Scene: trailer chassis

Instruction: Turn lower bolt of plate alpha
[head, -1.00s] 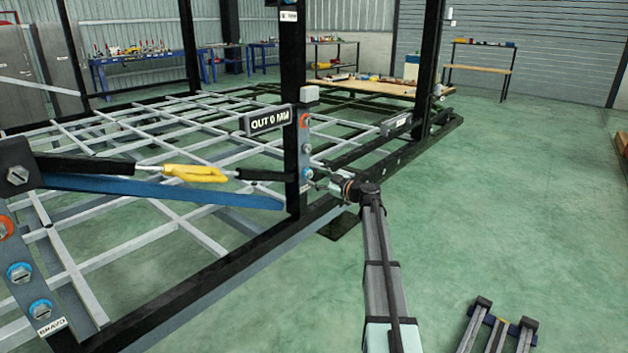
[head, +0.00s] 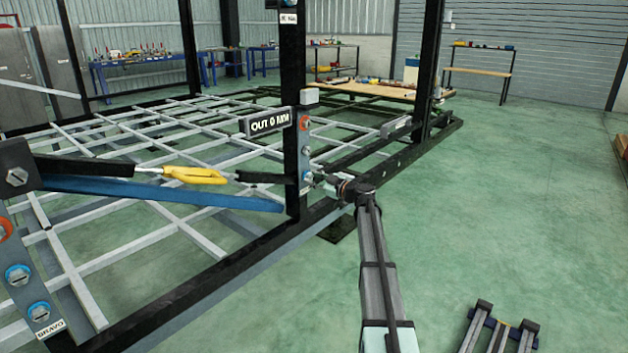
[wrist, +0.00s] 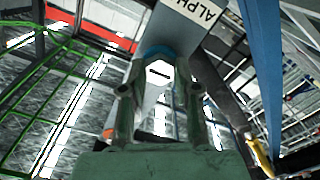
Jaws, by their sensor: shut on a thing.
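Plate alpha (head: 306,137) is a grey strip on the black post in the middle of the head view, with an orange-ringed hole on top and blue-ringed bolts below. My gripper (head: 316,179) reaches it from the right at the lower bolt (head: 307,177), which is partly hidden there. In the wrist view, my gripper (wrist: 159,76) has its two fingers on either side of the lower bolt's head (wrist: 158,72), shut on it. The head shows a dark slot and a blue ring behind it. Part of the alpha label (wrist: 195,11) shows beyond.
A sign (head: 268,122) reading OUT 0 MM sits on the post. A brace with a yellow middle piece (head: 194,175) and a blue bar (head: 160,194) run left to plate bravo (head: 27,290). The green floor at right is mostly clear.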

